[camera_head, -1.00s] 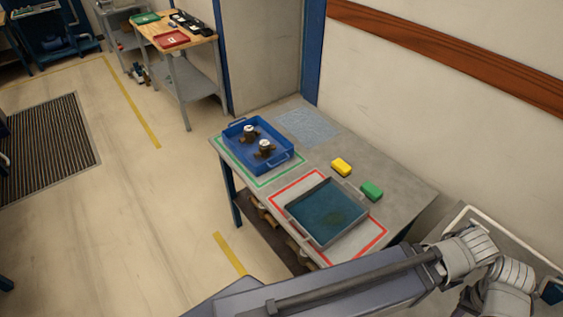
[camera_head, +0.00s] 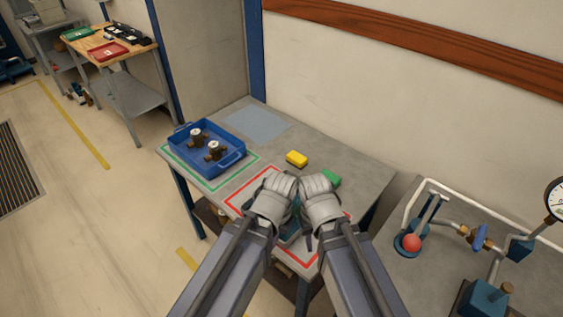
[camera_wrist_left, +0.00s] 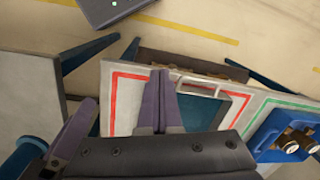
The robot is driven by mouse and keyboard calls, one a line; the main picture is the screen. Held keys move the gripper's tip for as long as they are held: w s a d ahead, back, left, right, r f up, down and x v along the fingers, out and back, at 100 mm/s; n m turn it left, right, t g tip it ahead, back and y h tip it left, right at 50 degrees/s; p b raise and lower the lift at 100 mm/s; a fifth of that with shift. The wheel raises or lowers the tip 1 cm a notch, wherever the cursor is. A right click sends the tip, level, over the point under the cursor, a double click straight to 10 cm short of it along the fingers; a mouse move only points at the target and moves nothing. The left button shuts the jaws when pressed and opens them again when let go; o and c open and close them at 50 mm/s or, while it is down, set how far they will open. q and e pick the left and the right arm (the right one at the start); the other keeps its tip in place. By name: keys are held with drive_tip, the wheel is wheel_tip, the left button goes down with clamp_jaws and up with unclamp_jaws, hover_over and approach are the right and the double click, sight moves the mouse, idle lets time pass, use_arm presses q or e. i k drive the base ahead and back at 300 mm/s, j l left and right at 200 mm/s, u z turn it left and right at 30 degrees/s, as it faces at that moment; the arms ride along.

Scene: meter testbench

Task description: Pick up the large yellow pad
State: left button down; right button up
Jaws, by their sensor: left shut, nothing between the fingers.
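The yellow pad (camera_head: 296,159) lies on the grey bench towards the wall, just beyond my two wrists in the head view, with nothing gripping it. It does not show in the left wrist view. My left gripper (camera_wrist_left: 160,73) is shut and empty, above the teal tray (camera_wrist_left: 232,101) inside the red outline. In the head view its fingers are hidden by the wrist. My right gripper (camera_head: 309,241) is beside it, its fingers mostly hidden. A green pad (camera_head: 331,176) lies right of the yellow one, partly covered by my right wrist.
A blue tray (camera_head: 236,160) with two brown metal fittings stands in the green outline at left. A second bench at right carries pipework, a red ball and a gauge (camera_head: 556,198). The wall (camera_head: 350,90) rises behind the bench. A blue-grey patch (camera_head: 257,124) on the bench is clear.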

sight(297, 160)
drive_tip(key=k, duration=0.65)
drive_tip(key=z, duration=2.9)
drive_tip(key=k+j, duration=0.25)
drive_tip(key=j, duration=0.2)
drive_tip(key=k+j, duration=0.2)
drive_tip(key=j, duration=0.25)
drive_tip(key=k+j, duration=0.25)
drive_tip(key=j, duration=0.2)
drive_tip(key=k+j, duration=0.2)
drive_tip(key=j, duration=0.3)
drive_tip(key=k+j, duration=0.25)
drive_tip(key=j, duration=0.2)
drive_tip(key=k+j, duration=0.2)
drive_tip(key=j, duration=0.25)
drive_tip(key=k+j, duration=0.25)
drive_tip(key=j, duration=0.2)
drive_tip(key=k+j, duration=0.2)
drive_tip(key=j, duration=0.25)
